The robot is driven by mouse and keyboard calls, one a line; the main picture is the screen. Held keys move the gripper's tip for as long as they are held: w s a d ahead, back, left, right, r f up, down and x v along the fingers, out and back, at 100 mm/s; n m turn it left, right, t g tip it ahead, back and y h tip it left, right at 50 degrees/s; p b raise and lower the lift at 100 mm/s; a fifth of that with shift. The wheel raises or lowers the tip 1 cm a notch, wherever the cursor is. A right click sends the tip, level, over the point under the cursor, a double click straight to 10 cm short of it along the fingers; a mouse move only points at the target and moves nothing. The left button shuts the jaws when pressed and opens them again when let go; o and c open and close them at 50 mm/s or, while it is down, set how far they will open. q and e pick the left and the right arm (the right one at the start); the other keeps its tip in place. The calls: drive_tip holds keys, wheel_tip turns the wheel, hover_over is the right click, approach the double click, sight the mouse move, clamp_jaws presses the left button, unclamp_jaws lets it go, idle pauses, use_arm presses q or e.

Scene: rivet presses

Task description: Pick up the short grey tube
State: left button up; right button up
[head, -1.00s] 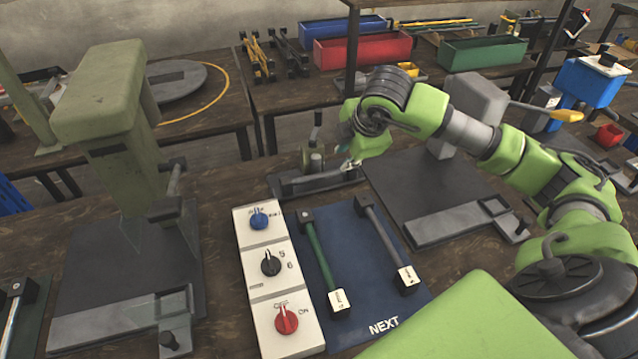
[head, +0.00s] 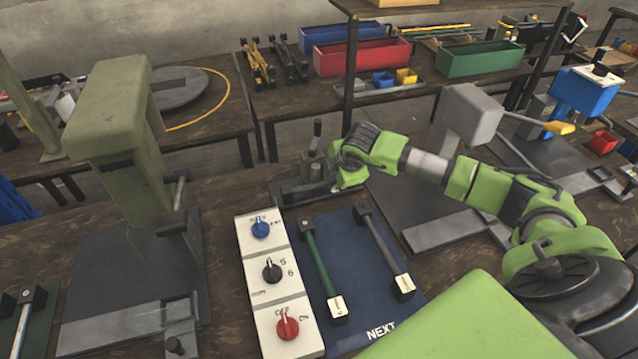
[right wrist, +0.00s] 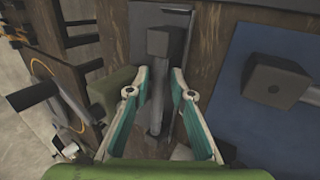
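My right gripper (head: 335,187) is low over a small grey fixture (head: 288,193) at the back of the near table. In the right wrist view its teal-padded fingers (right wrist: 163,72) are apart. A grey rod (right wrist: 157,115) with a dark square block at its end lies between them, with no clear contact. It looks like a short grey tube, but the fingers and arm partly hide it. Another grey tube (head: 384,245) lies on the blue mat (head: 357,312), right of a green tube (head: 319,264). My left gripper is out of view.
An upright lever (head: 316,135) rises beside my right gripper. A large green press (head: 118,130) stands left, and a grey press (head: 468,115) stands right. A white panel with knobs (head: 262,292) lies left of the mat.

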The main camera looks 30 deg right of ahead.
drive_tip(key=shift+w+f, duration=0.15)
clamp_jaws()
